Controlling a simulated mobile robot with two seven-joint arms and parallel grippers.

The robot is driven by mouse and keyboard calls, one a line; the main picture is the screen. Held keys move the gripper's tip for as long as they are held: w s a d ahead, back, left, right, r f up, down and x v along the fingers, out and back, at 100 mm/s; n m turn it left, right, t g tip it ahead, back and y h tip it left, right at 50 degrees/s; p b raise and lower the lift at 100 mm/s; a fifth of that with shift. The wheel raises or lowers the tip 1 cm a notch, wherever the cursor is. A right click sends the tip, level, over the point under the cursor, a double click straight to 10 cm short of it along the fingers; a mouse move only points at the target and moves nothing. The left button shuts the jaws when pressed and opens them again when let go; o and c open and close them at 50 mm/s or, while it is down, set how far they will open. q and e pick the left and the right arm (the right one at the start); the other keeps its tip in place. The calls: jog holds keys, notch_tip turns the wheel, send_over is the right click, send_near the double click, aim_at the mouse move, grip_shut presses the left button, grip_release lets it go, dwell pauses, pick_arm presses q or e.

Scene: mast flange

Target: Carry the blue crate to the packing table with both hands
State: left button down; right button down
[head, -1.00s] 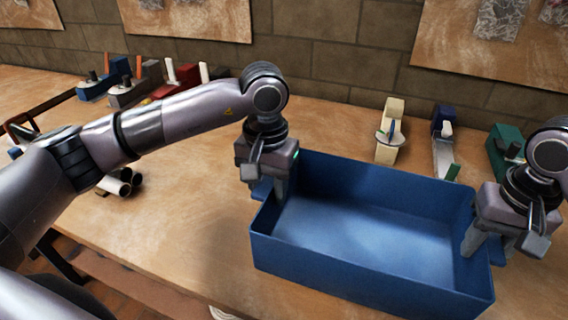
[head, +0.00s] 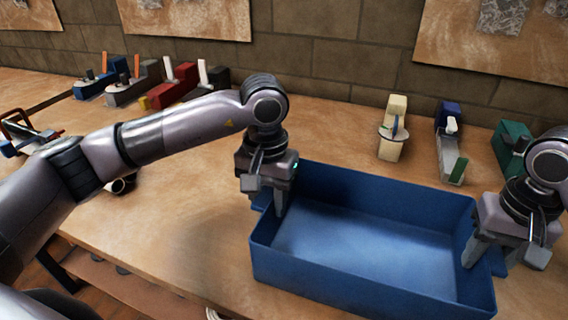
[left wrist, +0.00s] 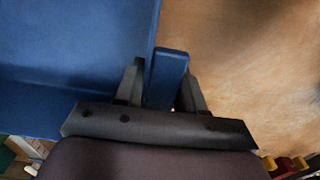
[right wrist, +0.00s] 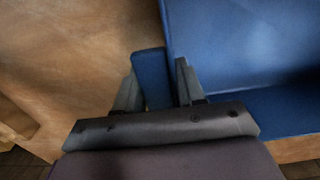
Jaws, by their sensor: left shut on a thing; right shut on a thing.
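The blue crate (head: 365,288) is open-topped and looks empty inside. It is over a wooden table top (head: 170,245) at the lower right of the head view; whether it touches the wood I cannot tell. My left gripper (head: 277,203) is shut on the tab at the crate's left end; the tab shows between the fingers in the left wrist view (left wrist: 168,80). My right gripper (head: 485,250) is shut on the tab at the right end, seen between the fingers in the right wrist view (right wrist: 152,80). The crate looks about level. I cannot tell whether this is the packing table.
Several plane-like tools stand along the back, including a red one (head: 175,88), a cream one (head: 393,135), a blue and grey one (head: 449,145) and a green one (head: 512,148). A brick wall (head: 330,50) rises behind. Bare wood lies left of the crate.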

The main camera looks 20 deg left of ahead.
pick_arm(q)
jog(key=c, duration=0.7)
grip_release()
jog(key=shift+f, duration=0.15)
pick_arm(e)
jog(key=c, duration=0.7)
grip_release()
jog(key=shift+f, duration=0.15)
pick_arm(q)
notch_tip(320, 180, up, 12)
pick_arm(e)
notch_tip(320, 180, up, 12)
jog(key=shift+r, duration=0.1)
